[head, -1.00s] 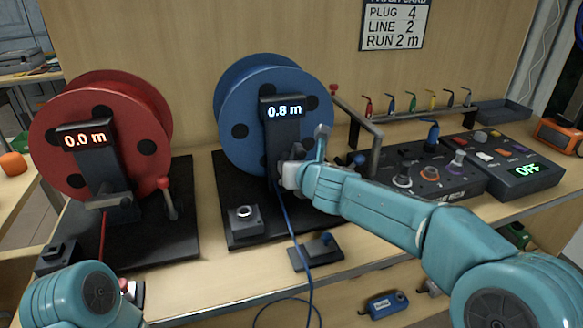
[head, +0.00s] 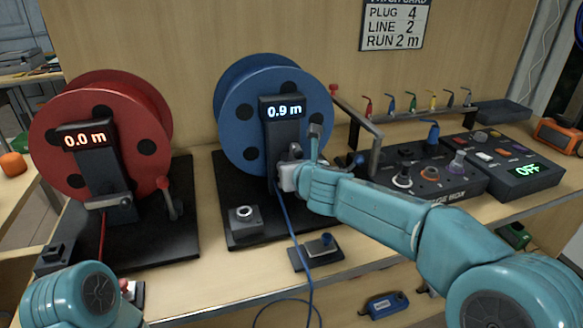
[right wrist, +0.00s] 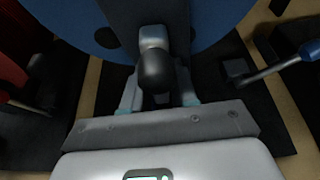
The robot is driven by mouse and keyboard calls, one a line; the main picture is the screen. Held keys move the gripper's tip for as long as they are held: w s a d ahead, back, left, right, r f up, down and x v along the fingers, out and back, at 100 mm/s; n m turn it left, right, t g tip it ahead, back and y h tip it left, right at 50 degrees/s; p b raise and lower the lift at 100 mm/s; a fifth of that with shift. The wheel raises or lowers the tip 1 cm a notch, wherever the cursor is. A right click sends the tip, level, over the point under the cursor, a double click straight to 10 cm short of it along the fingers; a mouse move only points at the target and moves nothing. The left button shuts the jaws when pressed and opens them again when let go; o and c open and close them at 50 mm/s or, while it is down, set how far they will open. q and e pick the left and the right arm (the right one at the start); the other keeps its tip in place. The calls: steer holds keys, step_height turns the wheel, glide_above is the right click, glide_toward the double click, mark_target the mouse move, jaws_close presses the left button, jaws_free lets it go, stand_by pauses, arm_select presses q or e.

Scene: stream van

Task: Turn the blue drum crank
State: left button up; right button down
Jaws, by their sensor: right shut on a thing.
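The blue drum (head: 240,115) stands upright on a black base in the middle of the head view. Its display (head: 284,110) reads 0.9 m. My right gripper (head: 291,172) is at the front of the drum's post, where the crank is mostly hidden by the gripper and arm. In the right wrist view the dark crank knob (right wrist: 155,70) sits between the two fingers of my right gripper (right wrist: 158,95), which is shut on it. A blue line (head: 287,225) runs down from the drum. The left gripper is out of view; only part of my left arm shows.
A red drum (head: 95,130) with a 0.0 m display stands at left. A small box with a round button (head: 244,218) and a small lever box (head: 318,250) sit in front of the blue drum. A metal bracket (head: 362,130) and a control box (head: 425,175) are at right.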

steer(key=shift+f+n+t+h, duration=0.1)
steer(key=shift+n+t+h, duration=0.6)
steer(key=shift+n+h, duration=1.2)
stand_by(2.3)
steer(key=shift+n+t+h+b, duration=0.3)
steer(key=shift+n+t, duration=0.1)
steer(key=shift+n, duration=0.9)
steer(key=shift+n+t+h+b, duration=0.3)
steer(key=shift+n+t, duration=0.1)
steer(key=shift+n, duration=0.9)
stand_by(1.2)
